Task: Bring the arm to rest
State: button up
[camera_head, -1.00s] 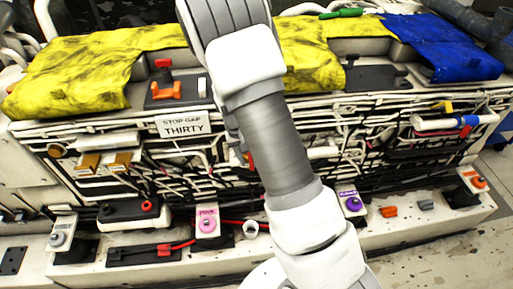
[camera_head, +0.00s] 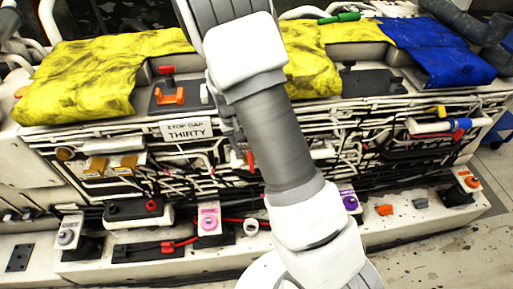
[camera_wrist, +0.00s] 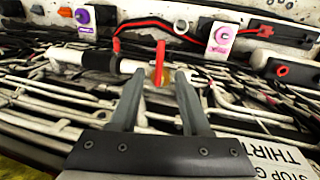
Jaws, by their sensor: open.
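My arm (camera_head: 280,150) crosses the middle of the head view, in front of the pipe-filled hatch (camera_head: 390,150). My gripper does not show there. In the wrist view my gripper (camera_wrist: 159,82) is open, its two dark fingers apart with nothing held. A red handle (camera_wrist: 160,60) on a white pipe (camera_wrist: 130,66) shows just beyond the fingertips, in line with the gap. Whether the fingers touch it I cannot tell. The red handle also shows beside my arm in the head view (camera_head: 251,160).
Yellow cloths (camera_head: 85,80) and a blue cloth (camera_head: 435,52) lie on top. A "STOP GAP THIRTY" sign (camera_head: 188,130) hangs in front. A pink-labelled button box (camera_head: 209,218), a purple one (camera_head: 349,201) and an orange one (camera_head: 468,181) line the lower ledge.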

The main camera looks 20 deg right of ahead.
jog(key=shift+a+r+p, duration=0.2)
jog(key=shift+r+p, duration=0.3)
jog(key=shift+r, duration=0.5)
jog(key=s+a+r+t+y, duration=0.1)
jog(key=s+r, duration=0.3)
jog(key=r, duration=0.5)
jog(key=s+r+t+y, duration=0.1)
jog(key=s+r+t, duration=0.15)
jog(key=r, duration=0.65)
jog(key=s+r+n+t, duration=0.1)
jog(key=s+r, duration=0.3)
jog(key=s, duration=0.4)
jog(key=s+r+n+t, duration=0.1)
jog(key=s+r, duration=0.4)
jog(key=s, duration=0.2)
jog(key=shift+s+a+r, duration=0.2)
jog(key=shift+s, duration=0.2)
jog(key=shift+t, duration=0.25)
